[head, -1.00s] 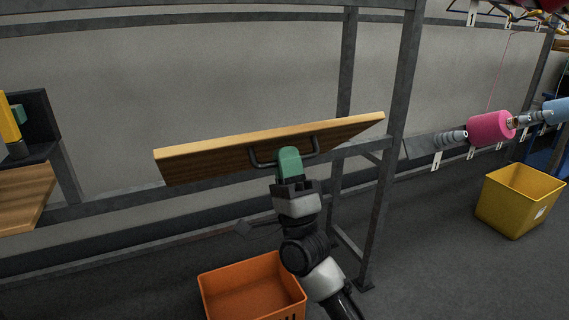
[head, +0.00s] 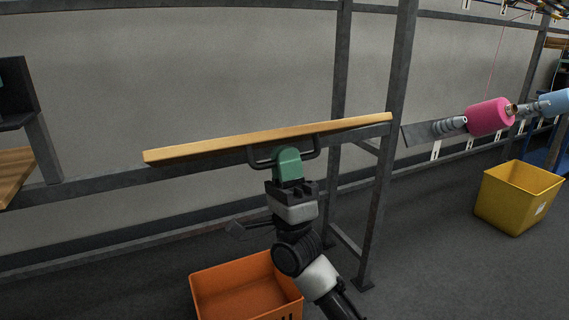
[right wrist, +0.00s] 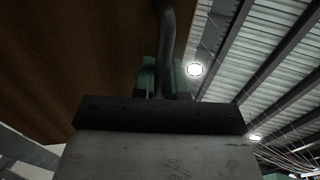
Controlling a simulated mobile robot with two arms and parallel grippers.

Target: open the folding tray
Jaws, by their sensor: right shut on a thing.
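The folding tray (head: 215,145) is a light wooden board, seen nearly edge-on in the head view, in front of the grey frame. Its dark bar handle (head: 256,158) is at its near side. My right gripper (head: 289,154), with green fingers, is shut on the handle. In the right wrist view the tray's brown face (right wrist: 75,50) spreads above the gripper, and the handle (right wrist: 168,45) runs down between the green fingers (right wrist: 148,78). How the tray is hinged at the back is hidden. My left gripper is not in view.
Grey metal posts and rails (head: 386,150) stand around and behind the tray. An orange bin (head: 235,285) is on the floor below, a yellow bin (head: 517,197) at the right. A pink spool (head: 489,117) hangs at the right. A wooden surface (head: 14,172) is at the left edge.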

